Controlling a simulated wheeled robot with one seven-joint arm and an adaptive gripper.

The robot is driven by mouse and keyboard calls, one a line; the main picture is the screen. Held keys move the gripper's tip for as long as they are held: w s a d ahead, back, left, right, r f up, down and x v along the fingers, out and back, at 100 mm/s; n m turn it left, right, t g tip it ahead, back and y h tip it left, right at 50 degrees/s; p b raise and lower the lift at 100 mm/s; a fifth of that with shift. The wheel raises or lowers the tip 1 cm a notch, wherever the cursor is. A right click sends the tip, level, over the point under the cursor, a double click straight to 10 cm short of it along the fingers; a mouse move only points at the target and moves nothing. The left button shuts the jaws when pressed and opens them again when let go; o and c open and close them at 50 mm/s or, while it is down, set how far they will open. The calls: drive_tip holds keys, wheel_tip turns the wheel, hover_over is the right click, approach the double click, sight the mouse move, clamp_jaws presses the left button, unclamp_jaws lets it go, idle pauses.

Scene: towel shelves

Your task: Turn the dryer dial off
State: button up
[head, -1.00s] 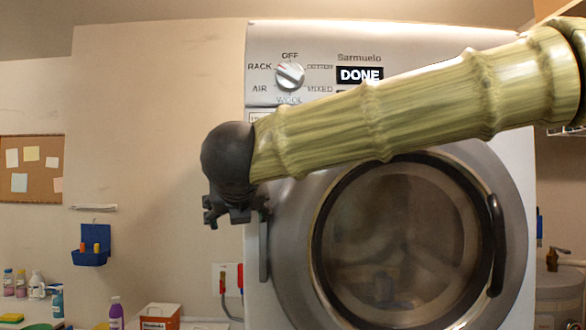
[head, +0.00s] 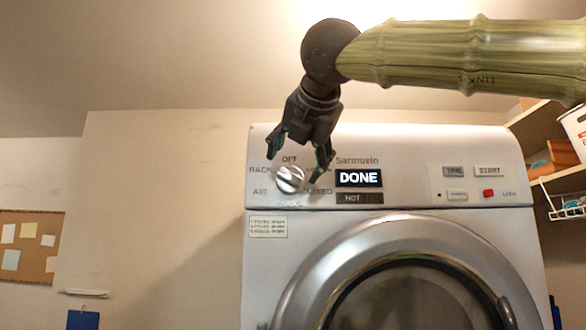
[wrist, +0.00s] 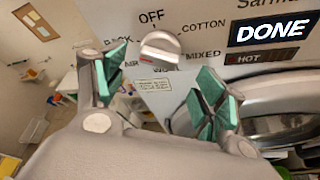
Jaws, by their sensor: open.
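The dryer dial (head: 290,179) is a round silver knob on the left of the dryer's control panel. The labels OFF, COTTON, MIXED, WOOL, AIR and RACK ring it, with OFF at the top. In the wrist view the dial (wrist: 161,46) sits beyond and between my spread fingers, with a small red mark low on its face. I cannot tell for sure which label it points to. My gripper (head: 298,158) is open and empty, pointing down in front of the panel just above the dial. Its green-padded fingers (wrist: 160,85) look apart from the dial.
The dryer (head: 400,140) has a display (head: 359,178) reading DONE right of the dial, with HOT below it. START and other buttons lie farther right. The round door (head: 345,250) is below. Shelves (head: 560,150) stand at the right.

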sight(291, 174)
drive_tip(key=p+x, duration=0.1)
drive_tip(key=x, duration=0.4)
drive_tip(key=shift+w+a+f+p, duration=0.1)
drive_tip(key=shift+w+p, duration=0.25)
drive_tip(key=c, duration=0.9)
